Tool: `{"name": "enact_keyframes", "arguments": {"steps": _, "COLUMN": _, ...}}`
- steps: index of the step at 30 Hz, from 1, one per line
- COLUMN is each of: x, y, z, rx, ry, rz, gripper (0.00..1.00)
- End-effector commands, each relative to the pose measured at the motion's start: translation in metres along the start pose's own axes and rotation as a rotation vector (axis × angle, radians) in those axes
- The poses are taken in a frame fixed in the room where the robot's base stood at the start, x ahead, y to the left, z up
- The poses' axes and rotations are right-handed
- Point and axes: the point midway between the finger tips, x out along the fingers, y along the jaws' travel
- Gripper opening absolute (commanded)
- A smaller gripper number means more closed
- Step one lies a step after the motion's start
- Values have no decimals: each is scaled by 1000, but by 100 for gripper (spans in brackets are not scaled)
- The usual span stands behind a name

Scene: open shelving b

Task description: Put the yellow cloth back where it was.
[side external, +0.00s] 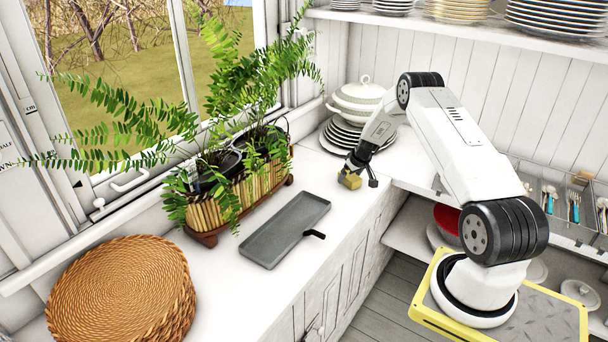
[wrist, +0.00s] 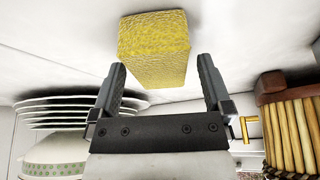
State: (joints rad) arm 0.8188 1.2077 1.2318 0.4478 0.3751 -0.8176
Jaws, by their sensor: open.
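The yellow cloth (side external: 349,179) looks like a small, thick, rough-textured yellow block. It is at the white counter near the front edge, right of the grey tray. In the wrist view the cloth (wrist: 153,48) lies ahead of and partly between the fingertips, with gaps visible on both sides. My gripper (side external: 362,176) is open, low over the counter right at the cloth. In the wrist view my gripper (wrist: 162,66) has both fingers apart. I cannot tell whether the cloth rests fully on the counter.
A grey tray (side external: 285,228) with a dark handle-like piece (side external: 314,234) lies on the counter. A plant trough (side external: 232,197) stands behind it. Stacked plates (side external: 345,138) with a white tureen (side external: 357,98) stand in the corner. Woven mats (side external: 120,290) lie at front left.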

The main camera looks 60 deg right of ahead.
Motion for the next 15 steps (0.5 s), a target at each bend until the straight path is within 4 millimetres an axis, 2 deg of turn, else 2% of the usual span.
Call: {"name": "enact_keyframes", "arguments": {"steps": 15, "x": -56, "y": 0, "z": 0, "rx": 1, "ry": 1, "rz": 1, "gripper": 100}}
